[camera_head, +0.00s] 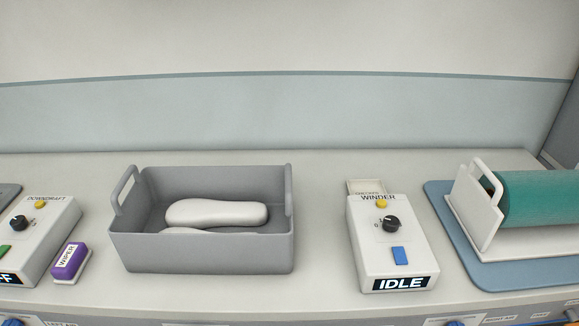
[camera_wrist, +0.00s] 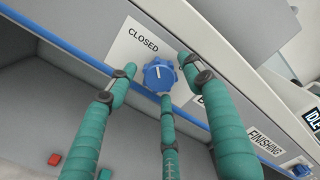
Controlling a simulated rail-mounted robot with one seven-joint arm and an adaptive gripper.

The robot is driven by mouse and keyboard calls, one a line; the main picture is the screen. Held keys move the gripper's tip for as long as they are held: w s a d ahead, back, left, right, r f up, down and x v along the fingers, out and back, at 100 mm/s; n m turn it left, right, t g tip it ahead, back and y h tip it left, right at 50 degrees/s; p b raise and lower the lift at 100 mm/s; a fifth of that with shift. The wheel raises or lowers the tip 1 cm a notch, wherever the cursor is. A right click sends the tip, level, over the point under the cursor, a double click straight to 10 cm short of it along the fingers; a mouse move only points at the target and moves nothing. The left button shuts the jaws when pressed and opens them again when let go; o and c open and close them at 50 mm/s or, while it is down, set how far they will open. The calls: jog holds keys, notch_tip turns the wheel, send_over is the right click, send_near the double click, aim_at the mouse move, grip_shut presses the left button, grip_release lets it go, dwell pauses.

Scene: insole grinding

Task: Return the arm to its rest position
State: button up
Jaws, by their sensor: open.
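My gripper (camera_wrist: 157,82) shows in the wrist view with its teal fingers spread apart and nothing held between them. The fingertips are around a blue knob (camera_wrist: 159,76) on a slanted light panel. The knob has a white label (camera_wrist: 139,42) reading CLOSED. I cannot tell whether any finger touches the knob. My arm and gripper do not show in the head view.
In the head view, a grey bin (camera_head: 200,253) holds pale insoles (camera_head: 217,213). A WINDER box (camera_head: 390,240) reads IDLE. A green roll (camera_head: 540,198) is at right, a purple wiper (camera_head: 68,261) at left. A FINISHING label (camera_wrist: 267,143) is farther along the panel.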

jog(key=shift+s, duration=0.1)
jog(key=s, duration=1.2)
jog(key=w+m+b, duration=0.6)
jog(key=w+m, duration=0.4)
jog(key=m, duration=0.8)
jog(key=shift+w, duration=0.3)
jog(key=shift+a+f+b, duration=0.1)
jog(key=shift+f+b, duration=0.05)
jog(key=shift+b, duration=0.3)
